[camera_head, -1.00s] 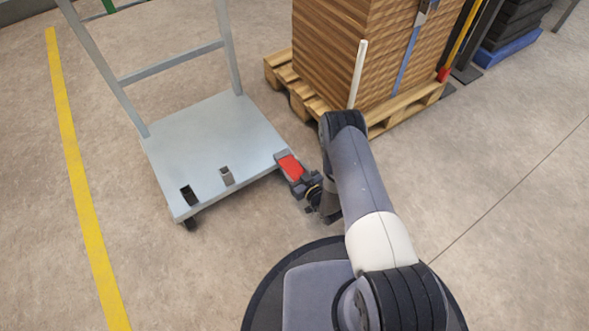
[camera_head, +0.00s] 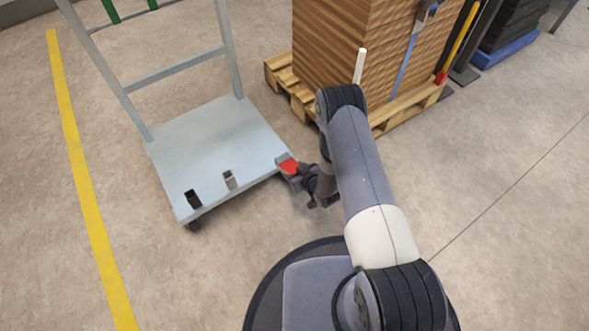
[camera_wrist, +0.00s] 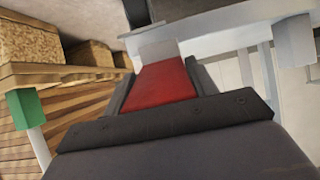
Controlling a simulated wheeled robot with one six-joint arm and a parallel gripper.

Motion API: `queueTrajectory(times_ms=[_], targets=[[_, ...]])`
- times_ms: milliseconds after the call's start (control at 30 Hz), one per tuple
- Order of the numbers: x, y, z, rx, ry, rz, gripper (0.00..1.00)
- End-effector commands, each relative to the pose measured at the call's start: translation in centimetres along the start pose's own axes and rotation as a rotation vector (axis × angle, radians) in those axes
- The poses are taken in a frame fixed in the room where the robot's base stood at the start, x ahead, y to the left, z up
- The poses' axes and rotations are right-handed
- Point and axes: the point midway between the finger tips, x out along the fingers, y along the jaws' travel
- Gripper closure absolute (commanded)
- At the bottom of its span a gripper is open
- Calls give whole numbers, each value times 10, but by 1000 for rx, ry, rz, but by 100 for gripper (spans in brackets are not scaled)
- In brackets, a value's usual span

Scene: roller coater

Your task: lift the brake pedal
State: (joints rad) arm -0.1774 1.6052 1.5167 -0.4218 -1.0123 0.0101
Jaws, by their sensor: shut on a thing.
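The red brake pedal (camera_head: 287,166) sits at the right edge of the grey platform trolley (camera_head: 212,145). My gripper (camera_head: 303,178) is at the pedal, low beside the trolley, and covers part of it. In the wrist view the red pedal (camera_wrist: 162,84) lies straight ahead, with dark grey pieces along both sides and a dark bar across its near end. My gripper is shut on the pedal. The exact contact of the fingertips is hard to make out.
A wooden pallet (camera_head: 290,93) with stacked brown boards (camera_head: 330,50) stands behind my arm. A white rod (camera_head: 361,66) shows behind my arm. A yellow floor line (camera_head: 85,190) runs at the left.

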Motion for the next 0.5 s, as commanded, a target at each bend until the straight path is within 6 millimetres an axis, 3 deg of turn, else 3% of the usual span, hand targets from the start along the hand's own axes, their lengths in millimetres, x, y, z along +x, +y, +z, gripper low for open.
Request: queueTrajectory(times_ms=[133, 167, 400, 500], targets=[[0, 0, -1, 0, 2, 1, 86], [0, 0, -1, 0, 2, 1, 45], [0, 0, -1, -1, 2, 0, 25], [0, 0, -1, -1, 2, 0, 24]])
